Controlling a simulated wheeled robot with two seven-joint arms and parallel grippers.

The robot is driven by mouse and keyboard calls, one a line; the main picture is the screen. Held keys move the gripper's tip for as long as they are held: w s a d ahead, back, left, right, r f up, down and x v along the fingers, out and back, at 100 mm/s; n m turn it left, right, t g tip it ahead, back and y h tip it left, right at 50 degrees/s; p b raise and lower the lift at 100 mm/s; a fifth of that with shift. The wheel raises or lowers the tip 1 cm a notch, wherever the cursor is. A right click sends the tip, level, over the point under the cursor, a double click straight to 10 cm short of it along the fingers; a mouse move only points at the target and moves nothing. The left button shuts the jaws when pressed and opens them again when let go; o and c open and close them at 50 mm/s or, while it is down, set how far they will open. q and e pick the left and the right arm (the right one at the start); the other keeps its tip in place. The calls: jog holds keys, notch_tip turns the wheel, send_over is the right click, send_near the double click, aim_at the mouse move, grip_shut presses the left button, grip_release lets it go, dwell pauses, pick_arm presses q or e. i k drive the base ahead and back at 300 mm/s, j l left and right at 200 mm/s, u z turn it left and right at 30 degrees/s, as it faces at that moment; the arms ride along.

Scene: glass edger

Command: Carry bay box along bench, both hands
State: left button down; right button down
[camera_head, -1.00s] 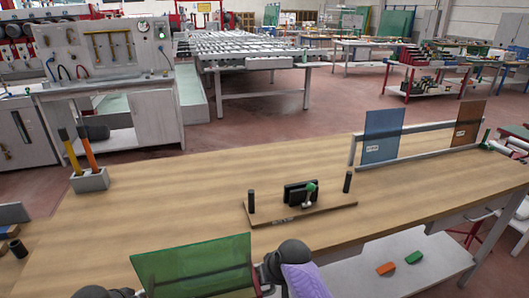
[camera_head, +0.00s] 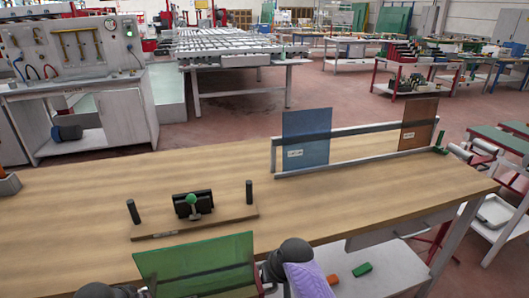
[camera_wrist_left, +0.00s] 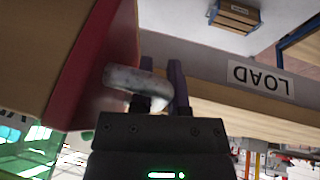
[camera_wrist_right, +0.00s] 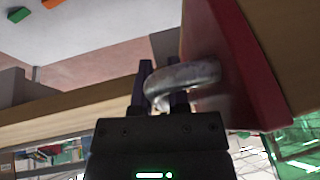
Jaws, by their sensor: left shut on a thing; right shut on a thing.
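The bay box (camera_wrist_left: 40,50), brown with a red side, shows in the left wrist view; its red side (camera_wrist_right: 245,70) also shows in the right wrist view. My left gripper (camera_wrist_left: 162,88) is shut on a grey metal handle (camera_wrist_left: 135,80). My right gripper (camera_wrist_right: 160,88) is shut on the opposite handle (camera_wrist_right: 190,74). A green see-through pane (camera_head: 195,266) stands upright between my arms in the head view. It also shows beside the box in both wrist views; its seat is hidden. The wooden bench (camera_head: 85,215) lies ahead.
A small board (camera_head: 225,217) with two black posts and a dark green-knobbed device stands on the bench. Behind it, a rack (camera_head: 355,131) holds blue and brown panes. A LOAD label (camera_wrist_left: 260,80) is on the bench edge. The bench's right part is mostly clear.

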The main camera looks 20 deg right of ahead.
aim_at(406, 184)
jog(key=l, duration=1.4)
jog(key=k+l, duration=0.15)
jog(key=l, duration=2.7)
jog(key=i+j, duration=0.2)
jog(key=i, duration=0.25)
jog(key=i+j, duration=0.25)
jog(key=i, duration=0.15)
